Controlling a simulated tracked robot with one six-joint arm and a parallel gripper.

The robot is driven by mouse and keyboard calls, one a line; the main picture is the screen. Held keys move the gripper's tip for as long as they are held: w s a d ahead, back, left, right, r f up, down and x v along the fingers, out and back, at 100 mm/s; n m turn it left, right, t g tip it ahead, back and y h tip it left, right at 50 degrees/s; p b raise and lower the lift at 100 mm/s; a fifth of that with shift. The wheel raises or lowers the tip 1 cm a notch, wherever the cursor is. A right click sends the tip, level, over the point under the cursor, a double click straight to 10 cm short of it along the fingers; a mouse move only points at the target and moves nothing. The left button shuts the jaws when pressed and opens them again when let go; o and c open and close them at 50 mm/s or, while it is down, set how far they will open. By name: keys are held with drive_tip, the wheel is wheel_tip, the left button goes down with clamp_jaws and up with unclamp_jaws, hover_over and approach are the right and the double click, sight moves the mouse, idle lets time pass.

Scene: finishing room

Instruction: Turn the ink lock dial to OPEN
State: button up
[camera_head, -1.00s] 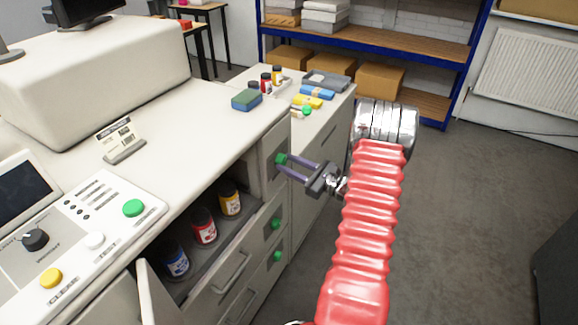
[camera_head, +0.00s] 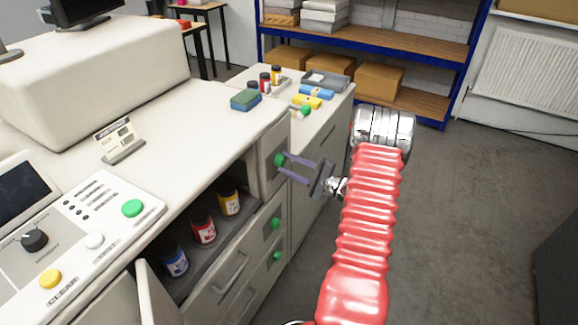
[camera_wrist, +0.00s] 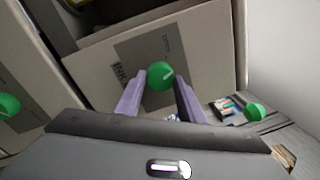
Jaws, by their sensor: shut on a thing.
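The ink lock dial (camera_head: 279,160) is a green round knob on the grey plate at the top of the cabinet's end face. In the wrist view the dial (camera_wrist: 160,76) has a short white mark pointing to the right and slightly up. Lettering beginning "INK" shows on its plate; the rest is too small to read. My gripper (camera_head: 283,165) is shut on the dial, with one lilac finger on each side. In the wrist view my gripper (camera_wrist: 160,82) partly covers the plate, and I cannot read any OPEN mark.
Two more green knobs, a middle one (camera_head: 274,223) and a lower one (camera_head: 276,256), sit below on the same cabinet. Ink bottles (camera_head: 204,226) stand in the open compartment beside it. A sponge (camera_head: 246,100) lies on the worktop. The floor (camera_head: 470,220) at right is clear.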

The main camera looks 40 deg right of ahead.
drive_tip(key=n, duration=0.3)
drive_tip(key=n+y, duration=0.1)
drive_tip(key=n, duration=0.3)
drive_tip(key=shift+a+f, duration=0.15)
idle(0.4)
drive_tip(key=o, duration=0.7)
drive_tip(key=shift+c, duration=0.2)
drive_tip(key=o, duration=0.4)
drive_tip(key=shift+d, duration=0.2)
drive_tip(key=v, duration=1.3)
drive_tip(key=shift+s, duration=0.4)
drive_tip(key=shift+s, duration=0.1)
